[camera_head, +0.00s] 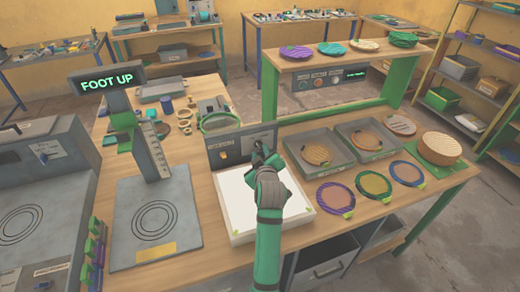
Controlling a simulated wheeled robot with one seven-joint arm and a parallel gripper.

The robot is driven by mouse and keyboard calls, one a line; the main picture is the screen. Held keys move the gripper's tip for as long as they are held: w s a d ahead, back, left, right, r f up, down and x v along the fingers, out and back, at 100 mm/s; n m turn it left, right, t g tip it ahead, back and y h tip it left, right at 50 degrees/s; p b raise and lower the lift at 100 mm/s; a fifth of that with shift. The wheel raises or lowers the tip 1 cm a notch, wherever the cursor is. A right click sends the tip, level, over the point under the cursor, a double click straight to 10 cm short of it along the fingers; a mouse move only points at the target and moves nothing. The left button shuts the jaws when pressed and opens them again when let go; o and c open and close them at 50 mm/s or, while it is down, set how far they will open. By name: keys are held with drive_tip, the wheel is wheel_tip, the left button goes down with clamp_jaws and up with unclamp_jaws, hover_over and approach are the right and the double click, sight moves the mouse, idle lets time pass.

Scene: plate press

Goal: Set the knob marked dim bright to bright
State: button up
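A grey upright panel (230,152) stands at the back of a white-topped box (240,205) on the wooden bench. The panel carries a small pale label and dark controls. The lettering is too small to read, so I cannot confirm which control is the dim bright knob. My gripper (259,150) is at the right part of this panel, reaching over the white surface from the front. It covers that part of the panel, and whatever control is there is hidden. I cannot tell whether its fingers are open, shut or touching anything.
Grey trays with round discs (318,155) and loose coloured discs (376,186) lie to the right. A green-legged shelf (340,62) stands behind, over another control panel (322,82).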

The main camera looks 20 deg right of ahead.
sight(259, 148)
drive_tip(key=shift+x, duration=2)
clamp_jaws()
drive_tip(key=shift+a, duration=0.1)
